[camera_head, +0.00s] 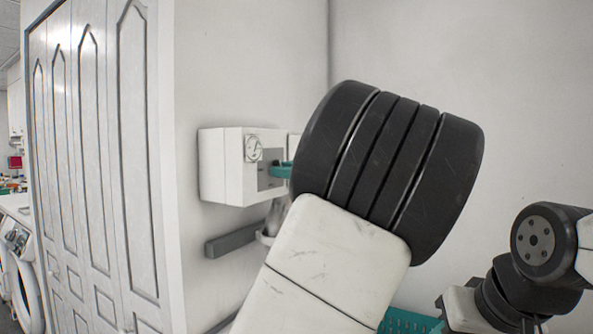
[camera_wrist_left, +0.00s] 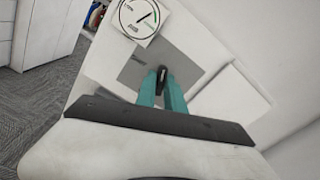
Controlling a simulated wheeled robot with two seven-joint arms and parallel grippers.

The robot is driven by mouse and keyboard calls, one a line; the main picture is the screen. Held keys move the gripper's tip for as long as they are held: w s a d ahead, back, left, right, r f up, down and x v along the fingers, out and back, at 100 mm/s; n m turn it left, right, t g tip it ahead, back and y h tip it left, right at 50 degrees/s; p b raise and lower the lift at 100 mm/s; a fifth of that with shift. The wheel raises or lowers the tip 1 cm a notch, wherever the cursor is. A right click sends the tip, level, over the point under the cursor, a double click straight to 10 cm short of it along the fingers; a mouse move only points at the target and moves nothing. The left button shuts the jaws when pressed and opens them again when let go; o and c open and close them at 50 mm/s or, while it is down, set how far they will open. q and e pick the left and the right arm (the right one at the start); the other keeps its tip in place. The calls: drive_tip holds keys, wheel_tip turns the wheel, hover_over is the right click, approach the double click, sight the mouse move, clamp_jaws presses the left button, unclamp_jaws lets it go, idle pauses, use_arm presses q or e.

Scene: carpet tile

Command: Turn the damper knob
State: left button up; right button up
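A white control box (camera_head: 225,165) is fixed to the wall in the head view. Its front carries a round dial (camera_head: 253,148) above a grey panel; the dial also shows at the top of the left wrist view (camera_wrist_left: 140,18). The damper knob (camera_wrist_left: 159,74) is a small dark piece on the grey panel. My left gripper (camera_wrist_left: 160,80) has its teal fingers on both sides of the knob, close against it with little gap. In the head view only part of the left gripper (camera_head: 281,170) shows; my arm hides the rest. My right gripper does not show.
White panelled doors (camera_head: 95,150) stand left of the box. A grey rail (camera_head: 231,240) is on the wall below it. A teal basket (camera_head: 408,321) shows low behind my left arm. A white washer (camera_head: 20,260) stands at the far left. The upper wall is bare.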

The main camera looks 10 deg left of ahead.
use_arm(q)
clamp_jaws()
drive_tip(key=m, duration=0.2)
drive_tip(key=shift+m, duration=0.4)
drive_tip(key=o, duration=0.6)
unclamp_jaws()
drive_tip(key=shift+d, duration=0.15)
drive_tip(key=v, duration=0.7)
drive_tip(key=shift+s+d, duration=0.15)
drive_tip(key=shift+d, duration=0.15)
